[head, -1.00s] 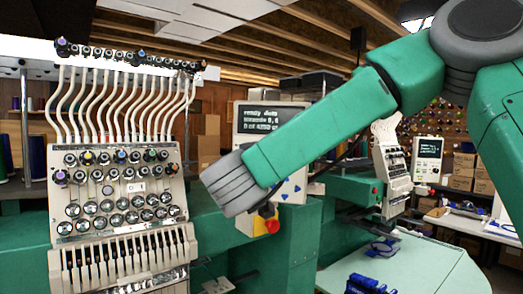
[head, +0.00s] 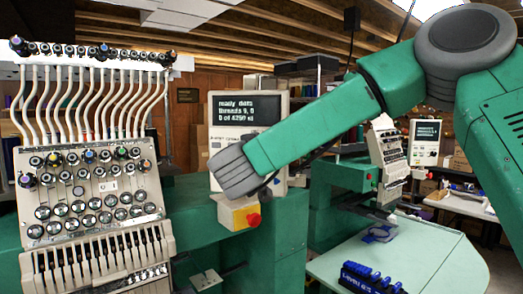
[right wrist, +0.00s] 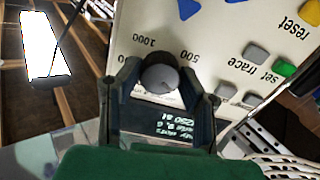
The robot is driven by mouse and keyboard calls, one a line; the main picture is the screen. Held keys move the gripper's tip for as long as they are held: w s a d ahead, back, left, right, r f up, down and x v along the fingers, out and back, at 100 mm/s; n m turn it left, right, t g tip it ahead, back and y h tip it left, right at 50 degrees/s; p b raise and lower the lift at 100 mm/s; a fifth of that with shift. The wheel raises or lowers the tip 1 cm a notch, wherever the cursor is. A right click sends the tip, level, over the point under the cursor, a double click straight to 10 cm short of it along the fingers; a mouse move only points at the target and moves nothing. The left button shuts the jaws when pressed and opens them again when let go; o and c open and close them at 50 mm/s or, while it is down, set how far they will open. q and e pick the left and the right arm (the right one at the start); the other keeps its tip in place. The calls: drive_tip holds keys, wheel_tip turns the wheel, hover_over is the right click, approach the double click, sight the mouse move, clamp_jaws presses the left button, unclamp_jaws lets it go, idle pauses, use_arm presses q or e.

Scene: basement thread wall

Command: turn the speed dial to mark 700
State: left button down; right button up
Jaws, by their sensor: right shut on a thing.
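The speed dial is a round dark grey knob (right wrist: 160,76) on the cream control panel, in the right wrist view. The printed marks 1000 and 500 show beside it, turned over in this view. My right gripper (right wrist: 164,86) has its dark fingers on both sides of the knob and is shut on it. I cannot make out which mark the knob points to. In the head view my right arm reaches across the control box (head: 219,108), and its grey wrist covers the dial and the fingers. My left gripper is not in view.
A multi-needle embroidery machine head (head: 95,205) stands at the left. A yellow box with a red button (head: 253,219) sits just below my right wrist. Blue, green and grey buttons lie near the dial. A pale table (head: 410,255) with a blue rack (head: 370,277) is at the lower right.

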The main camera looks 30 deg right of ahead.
drive_tip(key=shift+f, duration=0.1)
drive_tip(key=shift+d, duration=0.1)
idle(0.3)
drive_tip(key=shift+m, duration=0.4)
drive_tip(key=shift+f+m+b, duration=0.15)
drive_tip(key=shift+m+b, duration=1.95)
drive_tip(key=shift+m, duration=0.7)
